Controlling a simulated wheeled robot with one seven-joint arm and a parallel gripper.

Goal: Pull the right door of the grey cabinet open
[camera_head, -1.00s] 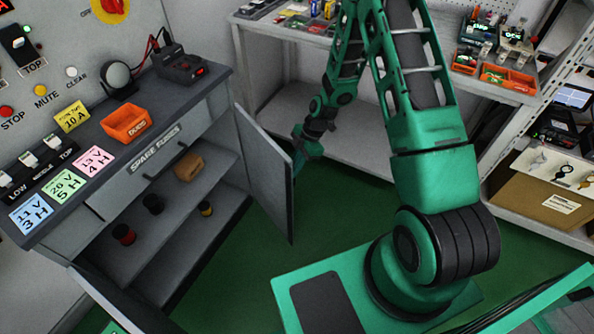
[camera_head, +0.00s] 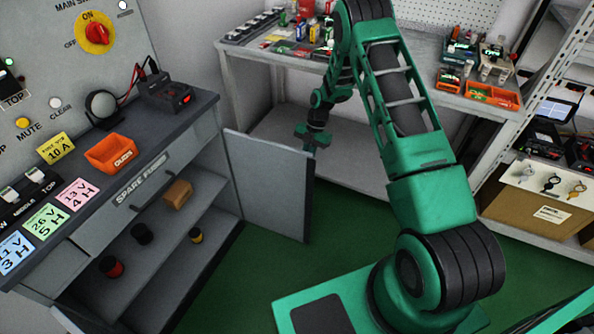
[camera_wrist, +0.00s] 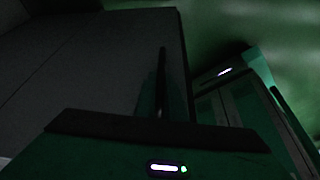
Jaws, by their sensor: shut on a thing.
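The grey cabinet (camera_head: 100,228) stands at the left with its shelves exposed. Its right door (camera_head: 268,185) stands wide open, swung out toward the right. My gripper (camera_head: 309,140) is at the upper part of the door's free edge, shut on the door's handle side. The handle itself is hidden in the head view. In the dark wrist view the door's grey panel (camera_wrist: 105,65) fills the left, with a dark upright bar (camera_wrist: 161,82), likely the handle, near the middle. The fingertips are hard to make out there.
An orange bin (camera_head: 110,153) and labelled cards sit on the cabinet top. Spools and a brown box (camera_head: 177,193) are on its shelves. A grey workbench (camera_head: 270,60) stands behind the door. Green floor (camera_head: 255,262) is clear in front of the door.

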